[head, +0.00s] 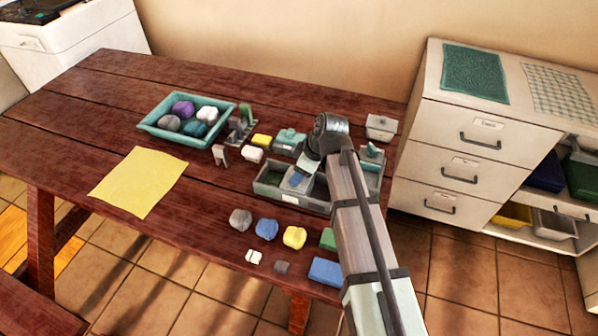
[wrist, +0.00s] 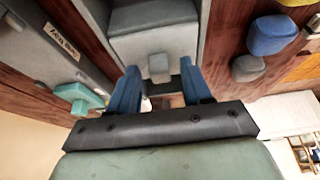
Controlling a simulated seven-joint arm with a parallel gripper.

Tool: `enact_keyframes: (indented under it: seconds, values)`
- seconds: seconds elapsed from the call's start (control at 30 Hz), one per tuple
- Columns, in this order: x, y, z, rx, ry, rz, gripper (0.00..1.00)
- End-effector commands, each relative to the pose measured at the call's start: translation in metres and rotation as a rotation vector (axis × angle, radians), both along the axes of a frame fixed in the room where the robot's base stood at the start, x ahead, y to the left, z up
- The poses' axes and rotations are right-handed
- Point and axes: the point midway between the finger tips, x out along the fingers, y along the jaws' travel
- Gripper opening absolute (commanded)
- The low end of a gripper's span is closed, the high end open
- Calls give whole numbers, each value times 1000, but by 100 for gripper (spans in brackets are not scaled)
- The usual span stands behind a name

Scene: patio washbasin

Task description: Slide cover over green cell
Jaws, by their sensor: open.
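A long grey tray (head: 290,200) with walled cells stands on the wooden table, partly behind my arm. A cell at its left end has a dark green floor (head: 270,178); another greenish cell (head: 372,182) shows right of my arm. In the wrist view a grey cover (wrist: 155,42) with a small square knob (wrist: 158,67) lies between grey walls. My gripper (head: 296,181) is low over the tray. Its blue fingers (wrist: 160,92) are apart, one to each side near the knob, with nothing visibly gripped. Whether they touch it I cannot tell. My arm hides the tray's middle.
A teal tray (head: 150,130) of lumps stands at the back left, beside a yellow sheet (head: 138,182). Lidded boxes (head: 288,143) sit behind the grey tray. Several coloured lumps and blocks (head: 267,228) lie in front. Drawers (head: 480,140) stand at right.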

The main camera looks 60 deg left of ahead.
Motion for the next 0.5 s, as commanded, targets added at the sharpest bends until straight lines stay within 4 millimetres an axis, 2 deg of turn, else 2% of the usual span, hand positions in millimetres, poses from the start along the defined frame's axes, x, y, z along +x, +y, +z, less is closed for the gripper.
enact_keyframes:
  seconds: [0.33,0.5]
  values:
    - [-1,1,-2,0,0,0,49]
    - [-1,1,-2,0,0,0,33]
